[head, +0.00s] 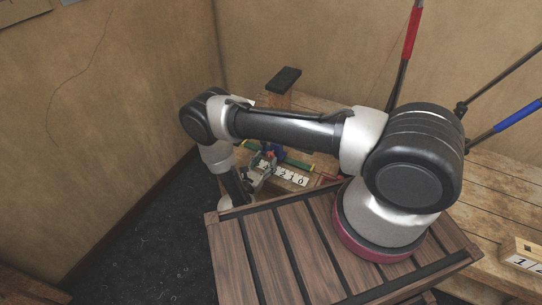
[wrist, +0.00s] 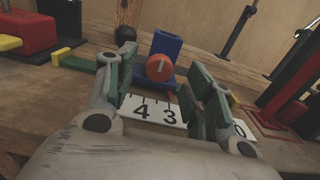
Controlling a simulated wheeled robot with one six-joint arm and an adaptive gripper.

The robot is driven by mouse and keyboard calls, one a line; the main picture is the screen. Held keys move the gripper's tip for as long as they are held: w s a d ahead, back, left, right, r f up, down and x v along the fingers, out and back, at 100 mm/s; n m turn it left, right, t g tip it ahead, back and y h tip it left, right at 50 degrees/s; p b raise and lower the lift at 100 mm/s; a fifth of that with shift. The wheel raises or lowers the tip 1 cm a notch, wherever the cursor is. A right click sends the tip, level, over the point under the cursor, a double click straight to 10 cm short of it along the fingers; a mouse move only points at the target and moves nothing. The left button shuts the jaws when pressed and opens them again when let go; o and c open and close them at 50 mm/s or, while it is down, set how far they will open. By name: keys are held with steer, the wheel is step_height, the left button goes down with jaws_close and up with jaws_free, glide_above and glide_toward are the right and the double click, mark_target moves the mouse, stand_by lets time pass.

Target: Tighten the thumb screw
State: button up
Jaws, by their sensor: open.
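In the wrist view, an orange round knob with a pale line across its face, apparently the thumb screw (wrist: 159,68), sits on the front of a blue block (wrist: 168,44). My gripper (wrist: 160,78) is open, with one green-padded finger on each side of the knob in the picture. The fingers appear apart from the knob, and I cannot tell how far ahead it lies. A white number strip (wrist: 152,110) lies below the knob, partly hidden by the fingers. In the head view, my gripper (head: 264,166) is low at the bench, near the blue block (head: 271,149); the knob is hard to make out.
A red block (wrist: 24,34) with yellow parts stands left in the wrist view. A black ball (wrist: 125,34) is behind, near a wooden post. Dark and red parts stand at right. In the head view, a slatted wooden top (head: 283,250) lies in front of the bench.

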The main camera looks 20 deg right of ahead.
mark_target(269, 156)
steer(key=shift+x, duration=2.15)
steer(key=c, duration=1)
steer(key=shift+m, duration=1.6)
steer(key=o, duration=1)
steer(key=v, duration=1.2)
